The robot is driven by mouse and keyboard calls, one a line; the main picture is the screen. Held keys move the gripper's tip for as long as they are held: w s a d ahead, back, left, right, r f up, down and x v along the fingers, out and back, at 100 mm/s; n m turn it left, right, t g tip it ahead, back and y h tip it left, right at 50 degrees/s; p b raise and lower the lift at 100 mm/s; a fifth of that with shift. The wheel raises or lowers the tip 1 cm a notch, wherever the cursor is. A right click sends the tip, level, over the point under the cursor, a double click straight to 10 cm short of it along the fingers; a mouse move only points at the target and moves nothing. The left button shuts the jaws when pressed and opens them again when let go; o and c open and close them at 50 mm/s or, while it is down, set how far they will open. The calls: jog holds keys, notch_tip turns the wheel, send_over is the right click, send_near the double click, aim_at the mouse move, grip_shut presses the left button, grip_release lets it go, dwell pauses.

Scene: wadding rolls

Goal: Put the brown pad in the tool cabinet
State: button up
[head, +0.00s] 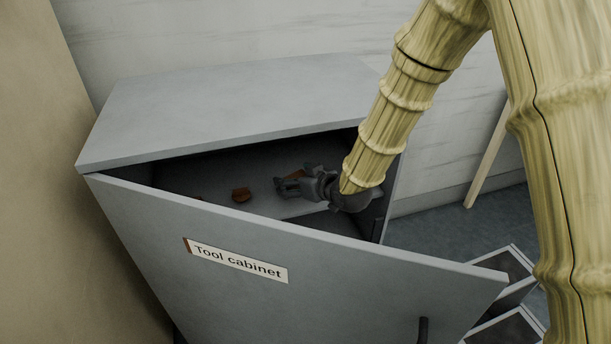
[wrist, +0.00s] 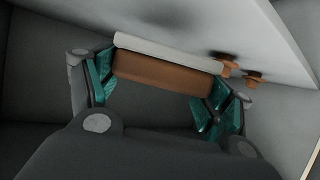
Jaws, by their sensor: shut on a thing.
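The grey tool cabinet (head: 250,100) stands with its labelled door swung open toward me. My gripper (head: 292,182) reaches through the opening into the cabinet, above its shelf (head: 265,208). In the wrist view my gripper (wrist: 157,88) is shut on the brown pad (wrist: 165,73), with its teal fingers at the pad's two ends. A pale strip runs along the pad's far edge; I cannot tell if it belongs to the pad. In the head view only a little of the pad (head: 297,174) shows. Whether it touches the shelf is unclear.
A small brown round thing (head: 240,194) lies on the shelf, left of my gripper. Two small orange-brown things also show in the wrist view, right of the pad. The door (head: 350,270) blocks the front. Open drawers or trays (head: 500,270) stand low at right.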

jog(key=w+d, duration=0.1)
jog(key=w, duration=0.1)
jog(key=w+d, duration=0.1)
jog(key=w, duration=0.1)
jog(key=w+d, duration=0.1)
jog(key=w, duration=0.1)
jog(key=shift+w+d+f, duration=0.1)
jog(key=shift+w+f, duration=0.1)
jog(key=shift+f, duration=0.15)
jog(key=shift+w+f, duration=0.15)
jog(key=shift+f, duration=0.2)
jog(key=shift+d+f, duration=0.1)
jog(key=shift+f, duration=1.3)
jog(key=shift+f, duration=0.1)
jog(key=o, duration=1.1)
